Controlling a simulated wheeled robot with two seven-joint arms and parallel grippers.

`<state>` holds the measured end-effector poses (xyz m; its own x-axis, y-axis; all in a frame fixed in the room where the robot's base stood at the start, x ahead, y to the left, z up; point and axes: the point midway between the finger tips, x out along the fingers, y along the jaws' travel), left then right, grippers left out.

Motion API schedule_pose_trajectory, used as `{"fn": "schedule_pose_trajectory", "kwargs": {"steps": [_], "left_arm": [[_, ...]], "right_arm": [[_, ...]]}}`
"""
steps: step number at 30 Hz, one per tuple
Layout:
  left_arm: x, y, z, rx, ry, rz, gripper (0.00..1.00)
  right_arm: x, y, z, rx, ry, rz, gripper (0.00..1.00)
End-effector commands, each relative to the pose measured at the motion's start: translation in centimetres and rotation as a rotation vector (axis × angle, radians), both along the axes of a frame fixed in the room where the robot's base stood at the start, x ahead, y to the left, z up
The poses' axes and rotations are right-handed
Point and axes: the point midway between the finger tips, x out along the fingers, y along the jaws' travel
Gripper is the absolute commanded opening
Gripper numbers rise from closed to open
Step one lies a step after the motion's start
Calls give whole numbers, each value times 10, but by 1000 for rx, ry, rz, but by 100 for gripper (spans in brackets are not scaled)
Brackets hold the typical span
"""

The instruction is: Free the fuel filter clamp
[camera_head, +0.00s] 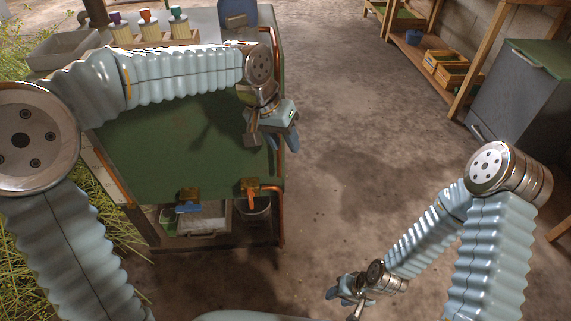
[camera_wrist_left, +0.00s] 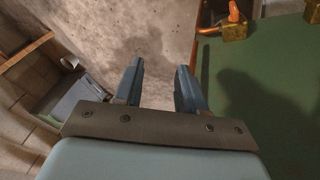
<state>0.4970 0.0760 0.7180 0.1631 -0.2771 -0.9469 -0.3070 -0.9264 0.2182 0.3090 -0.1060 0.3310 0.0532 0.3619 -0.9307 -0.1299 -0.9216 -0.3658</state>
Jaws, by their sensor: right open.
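I cannot tell for sure which part is the fuel filter clamp. A brass fitting with an orange lever (camera_head: 251,187) sits at the front edge of the green-topped bench, beside a copper pipe; it also shows at the top of the left wrist view (camera_wrist_left: 235,29). A brass fitting with a blue lever (camera_head: 188,200) sits to its left. My left gripper (camera_head: 286,134) hangs by the bench's right edge, apart from both fittings. Its blue fingers are spread with nothing between them in the left wrist view (camera_wrist_left: 159,88). My right gripper (camera_head: 346,295) is open, low over the floor at bottom centre.
The green bench top (camera_head: 150,150) is mostly bare. A grey tray (camera_head: 62,50) and several capped bottles stand at its back. A bucket (camera_head: 254,207) and a bin are below its front. A grey cabinet (camera_head: 515,95) stands right; floor between is clear.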

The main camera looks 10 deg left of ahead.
Motion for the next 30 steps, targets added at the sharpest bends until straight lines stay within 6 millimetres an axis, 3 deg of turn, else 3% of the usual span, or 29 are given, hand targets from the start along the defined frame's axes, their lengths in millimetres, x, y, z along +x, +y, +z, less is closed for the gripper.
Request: {"fn": "schedule_pose_trajectory", "kwargs": {"steps": [6, 12, 23, 26, 30], "left_arm": [[4, -3, -45, -25, 25, 13, 40], [4, -4, -66, -40, 36, 22, 40], [5, -4, -71, -43, 37, 23, 40], [5, -4, -71, -43, 37, 23, 25], [5, -4, -72, -43, 38, 24, 25]], "right_arm": [[0, 0, -3, 0, 0, 0, 43], [0, 0, -4, 0, 0, 0, 43], [0, 0, -5, 0, 0, 0, 43], [0, 0, -5, 0, 0, 0, 43], [0, 0, -5, 0, 0, 0, 43]]}}
